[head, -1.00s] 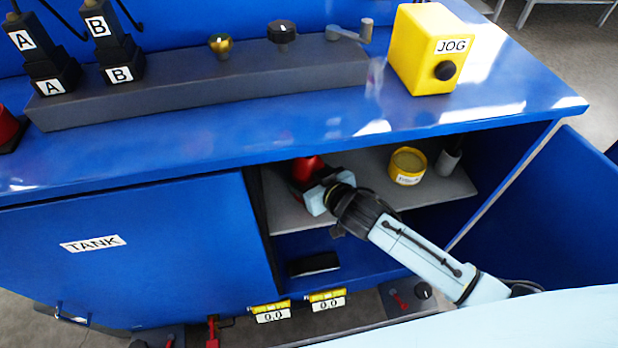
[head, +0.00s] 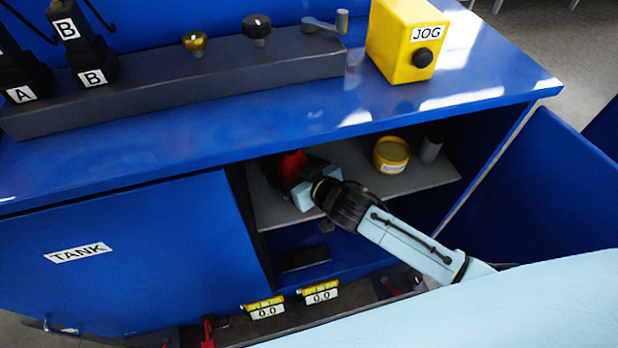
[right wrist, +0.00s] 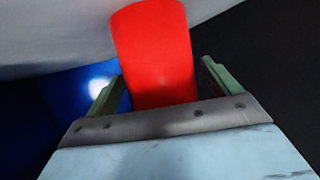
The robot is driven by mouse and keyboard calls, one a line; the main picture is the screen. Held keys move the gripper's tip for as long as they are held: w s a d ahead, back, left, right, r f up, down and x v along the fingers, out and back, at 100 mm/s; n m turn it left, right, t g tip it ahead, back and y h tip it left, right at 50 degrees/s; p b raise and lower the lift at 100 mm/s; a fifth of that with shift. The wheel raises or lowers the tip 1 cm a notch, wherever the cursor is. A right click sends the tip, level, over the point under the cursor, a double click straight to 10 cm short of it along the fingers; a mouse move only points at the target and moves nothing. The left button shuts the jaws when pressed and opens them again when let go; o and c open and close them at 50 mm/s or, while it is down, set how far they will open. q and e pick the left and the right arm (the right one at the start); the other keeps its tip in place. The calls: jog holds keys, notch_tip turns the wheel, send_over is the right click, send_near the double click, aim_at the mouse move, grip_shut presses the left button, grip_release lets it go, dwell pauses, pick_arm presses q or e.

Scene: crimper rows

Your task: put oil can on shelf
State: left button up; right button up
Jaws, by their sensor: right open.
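The red oil can (head: 292,165) stands on the grey shelf (head: 345,195) inside the open blue cabinet, at the shelf's left end. My right gripper (head: 300,180) reaches into the cabinet and is at the can. In the right wrist view the can (right wrist: 155,50) is between the two fingers (right wrist: 158,85), which are open with a visible gap on the right side. The can's lower part is hidden by the gripper's body. My left gripper is not in view.
A yellow tin (head: 391,155) and a grey cylinder (head: 430,149) stand on the shelf to the right. The blue worktop (head: 250,130) overhangs the opening. The open door (head: 530,190) bounds the right side. A black object (head: 304,259) lies below the shelf.

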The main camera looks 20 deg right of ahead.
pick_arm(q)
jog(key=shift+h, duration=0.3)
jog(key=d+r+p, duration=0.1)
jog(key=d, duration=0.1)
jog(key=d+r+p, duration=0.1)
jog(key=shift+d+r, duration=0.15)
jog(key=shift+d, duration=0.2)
pick_arm(e)
jog(key=v, duration=1.1)
jog(key=shift+d, duration=0.15)
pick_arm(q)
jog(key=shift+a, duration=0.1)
pick_arm(e)
jog(key=shift+s, duration=0.15)
